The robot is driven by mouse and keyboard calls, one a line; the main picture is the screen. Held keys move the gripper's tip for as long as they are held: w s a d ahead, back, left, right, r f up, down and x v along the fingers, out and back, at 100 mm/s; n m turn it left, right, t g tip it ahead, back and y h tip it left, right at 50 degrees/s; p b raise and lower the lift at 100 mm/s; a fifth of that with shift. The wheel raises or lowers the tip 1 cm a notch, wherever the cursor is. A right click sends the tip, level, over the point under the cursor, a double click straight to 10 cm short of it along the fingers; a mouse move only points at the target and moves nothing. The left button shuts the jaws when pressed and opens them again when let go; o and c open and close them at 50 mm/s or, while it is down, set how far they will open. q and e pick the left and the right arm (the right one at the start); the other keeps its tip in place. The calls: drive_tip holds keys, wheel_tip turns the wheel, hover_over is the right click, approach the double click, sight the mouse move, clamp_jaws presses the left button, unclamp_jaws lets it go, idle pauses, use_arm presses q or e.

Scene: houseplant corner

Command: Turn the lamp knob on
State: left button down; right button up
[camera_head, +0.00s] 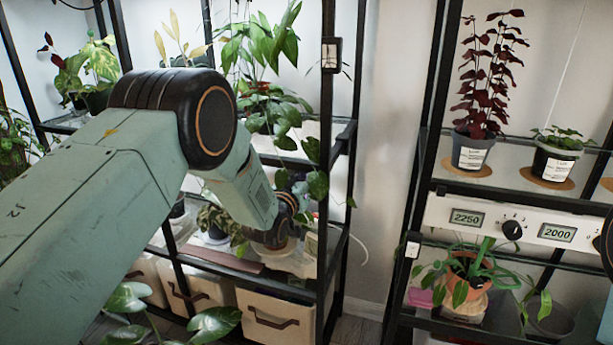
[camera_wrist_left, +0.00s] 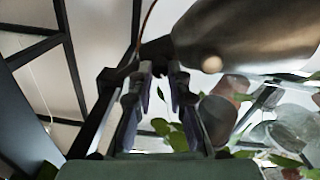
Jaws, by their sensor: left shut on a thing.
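In the left wrist view, a bronze metal lamp shade (camera_wrist_left: 250,40) fills the upper right. A small dark piece, seemingly the lamp knob (camera_wrist_left: 156,50), sits at its left end. My left gripper (camera_wrist_left: 158,78) reaches up to this dark piece and is shut on it; the exact contact is in shadow. In the head view, my left arm reaches into the left shelf rack, and its fingers, the lamp and this knob are hidden. A separate black dial (camera_head: 512,230) is on the white panel (camera_head: 480,217) of the right rack. My right gripper is not in view.
The left rack's black post (camera_head: 325,150) stands close to the right of my left wrist. Leafy plants (camera_head: 260,50) and fabric bins (camera_head: 275,318) crowd that rack. A dark red plant (camera_head: 486,75) stands on the right rack. Bare wall (camera_head: 392,130) separates the racks.

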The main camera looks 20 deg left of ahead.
use_arm(q)
drive_tip(key=shift+m, duration=0.4)
drive_tip(key=shift+d+f+m+p, duration=0.1)
drive_tip(key=shift+m+p, duration=0.75)
drive_tip(key=shift+m, duration=3.3)
drive_tip(key=shift+d+m+p, duration=0.1)
drive_tip(key=shift+m+p, duration=0.75)
drive_tip(key=shift+m, duration=3.6)
drive_tip(key=c, duration=1.3)
unclamp_jaws()
drive_tip(key=shift+a, duration=0.1)
drive_tip(key=shift+s, duration=0.1)
